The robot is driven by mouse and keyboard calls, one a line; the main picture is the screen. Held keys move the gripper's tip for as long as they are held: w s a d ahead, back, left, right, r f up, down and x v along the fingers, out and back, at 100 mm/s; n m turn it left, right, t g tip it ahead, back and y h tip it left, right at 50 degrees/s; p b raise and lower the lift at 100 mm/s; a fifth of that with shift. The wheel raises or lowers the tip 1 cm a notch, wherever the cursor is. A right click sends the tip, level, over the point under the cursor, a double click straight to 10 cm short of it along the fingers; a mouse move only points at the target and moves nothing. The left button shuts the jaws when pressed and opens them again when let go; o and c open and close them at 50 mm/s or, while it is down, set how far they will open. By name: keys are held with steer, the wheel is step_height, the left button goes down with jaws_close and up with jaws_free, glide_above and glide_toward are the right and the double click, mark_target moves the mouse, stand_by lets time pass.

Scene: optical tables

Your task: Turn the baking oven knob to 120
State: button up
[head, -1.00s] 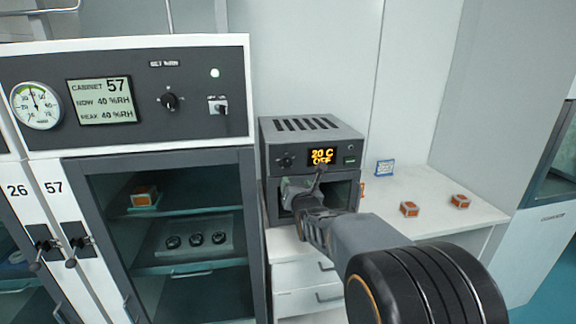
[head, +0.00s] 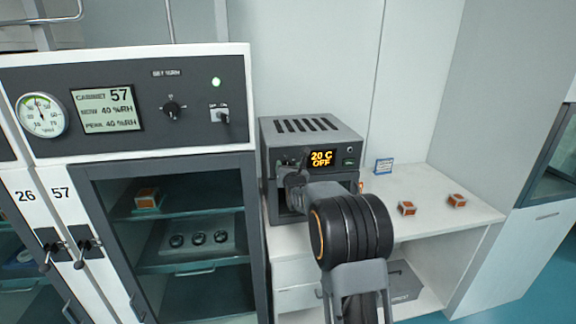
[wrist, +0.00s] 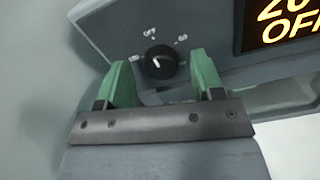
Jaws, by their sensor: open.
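The baking oven (head: 312,133) is a small grey box on the white bench, with a lit display (head: 321,158) reading 20 C and OFF. Its black round knob (wrist: 160,62) has a white pointer mark and shows in the wrist view between and just beyond my fingertips. In the head view my arm covers most of the knob's area. My gripper (wrist: 162,82) has two green fingers, spread apart with one on each side of the knob. I cannot tell whether either finger touches it. The gripper is also at the oven's front in the head view (head: 291,172).
A humidity cabinet (head: 125,95) numbered 57, with dials and a glass door, stands to the left of the oven. On the bench (head: 430,185) to the right are a small blue-white sign (head: 383,166) and orange-sided blocks (head: 407,208).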

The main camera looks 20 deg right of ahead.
steer(key=shift+w, duration=0.3)
steer(key=shift+f, duration=0.1)
steer(key=c, duration=0.9)
